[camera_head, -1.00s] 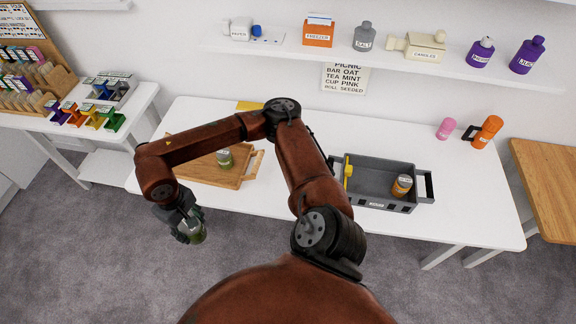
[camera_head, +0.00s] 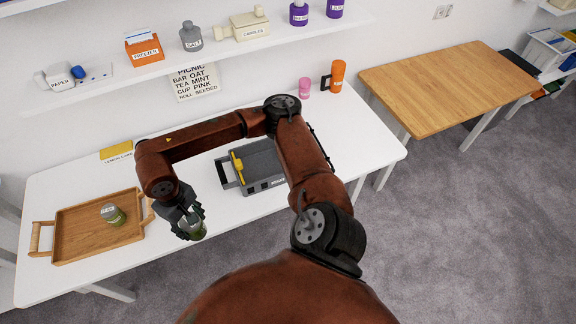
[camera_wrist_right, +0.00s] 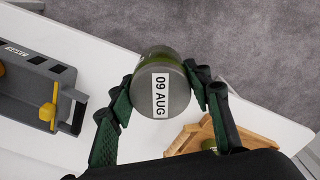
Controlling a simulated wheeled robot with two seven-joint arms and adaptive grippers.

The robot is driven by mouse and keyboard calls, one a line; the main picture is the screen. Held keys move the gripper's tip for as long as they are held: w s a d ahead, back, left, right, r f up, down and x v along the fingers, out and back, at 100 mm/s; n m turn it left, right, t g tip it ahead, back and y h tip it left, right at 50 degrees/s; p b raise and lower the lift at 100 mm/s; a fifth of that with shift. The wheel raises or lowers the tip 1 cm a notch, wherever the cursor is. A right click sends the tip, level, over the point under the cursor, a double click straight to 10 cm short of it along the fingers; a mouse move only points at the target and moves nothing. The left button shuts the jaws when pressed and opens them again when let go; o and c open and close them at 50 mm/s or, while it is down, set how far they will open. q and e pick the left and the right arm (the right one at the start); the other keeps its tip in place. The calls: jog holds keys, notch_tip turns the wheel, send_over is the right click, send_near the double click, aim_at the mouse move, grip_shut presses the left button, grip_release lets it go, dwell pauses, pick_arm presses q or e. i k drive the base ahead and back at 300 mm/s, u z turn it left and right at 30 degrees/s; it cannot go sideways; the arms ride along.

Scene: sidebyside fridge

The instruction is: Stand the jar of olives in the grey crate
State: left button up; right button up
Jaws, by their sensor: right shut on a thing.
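My right gripper (camera_head: 186,218) is shut on a green jar (camera_head: 196,231) with a grey lid, held near the table's front edge, between tray and crate. In the right wrist view the jar (camera_wrist_right: 162,88) sits between the fingers (camera_wrist_right: 160,100), its lid labelled "09 AUG" facing the camera. Whether it holds olives cannot be read. The grey crate (camera_head: 262,163) is on the table right of the gripper, partly hidden by my arm; its near wall also shows in the wrist view (camera_wrist_right: 30,92). A yellow piece (camera_head: 238,168) is at its left end. My left gripper is not in view.
A wooden tray (camera_head: 70,222) at the table's left holds another green jar (camera_head: 114,215). A pink cup (camera_head: 304,87) and an orange mug (camera_head: 337,77) stand at the back right. A shelf (camera_head: 120,80) hangs above. White table (camera_head: 155,262) is bare between tray and crate.

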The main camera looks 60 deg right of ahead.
aim_at(275, 166)
jog(key=z, duration=1.1)
jog(key=i, duration=1)
